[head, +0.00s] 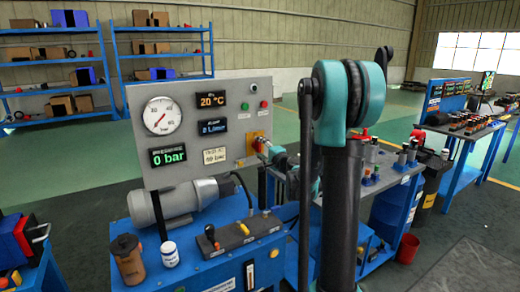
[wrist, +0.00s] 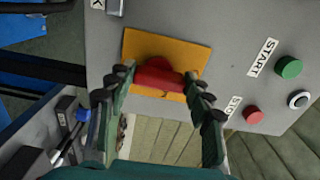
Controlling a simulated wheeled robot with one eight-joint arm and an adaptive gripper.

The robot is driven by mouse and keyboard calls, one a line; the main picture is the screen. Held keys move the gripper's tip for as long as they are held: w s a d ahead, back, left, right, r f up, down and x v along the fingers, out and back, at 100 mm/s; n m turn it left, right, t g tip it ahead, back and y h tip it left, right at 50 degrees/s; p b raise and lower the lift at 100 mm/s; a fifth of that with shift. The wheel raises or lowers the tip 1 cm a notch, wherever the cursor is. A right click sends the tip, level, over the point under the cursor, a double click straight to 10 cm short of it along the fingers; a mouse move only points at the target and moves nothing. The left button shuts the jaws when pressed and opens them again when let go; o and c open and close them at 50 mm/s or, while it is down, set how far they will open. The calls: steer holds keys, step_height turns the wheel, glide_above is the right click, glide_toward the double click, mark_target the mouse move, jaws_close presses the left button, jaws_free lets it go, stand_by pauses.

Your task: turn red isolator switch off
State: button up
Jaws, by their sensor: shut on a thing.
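The red isolator switch (wrist: 158,74) sits on a yellow plate (wrist: 190,52) on the grey control panel (wrist: 225,28). In the wrist view my gripper (wrist: 158,84) has its two green fingers on either side of the red handle, shut on it. The wrist picture is turned, so I cannot tell the handle's on or off position. In the head view the yellow plate (head: 262,134) shows at the panel's right edge, with my gripper (head: 268,148) against it. The red handle is partly hidden there by my gripper.
A green START button (wrist: 289,67) and a red stop button (wrist: 253,114) are close beside the switch. The panel also carries a gauge (head: 162,115) and lit displays. Below are a motor (head: 175,202), a lever box (head: 225,235) and a brown canister (head: 128,259).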

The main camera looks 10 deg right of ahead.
steer(key=o, duration=1.1)
steer(key=shift+o, duration=0.2)
steer(key=shift+s, duration=0.1)
steer(key=v, duration=1.2)
steer(key=shift+a, duration=0.1)
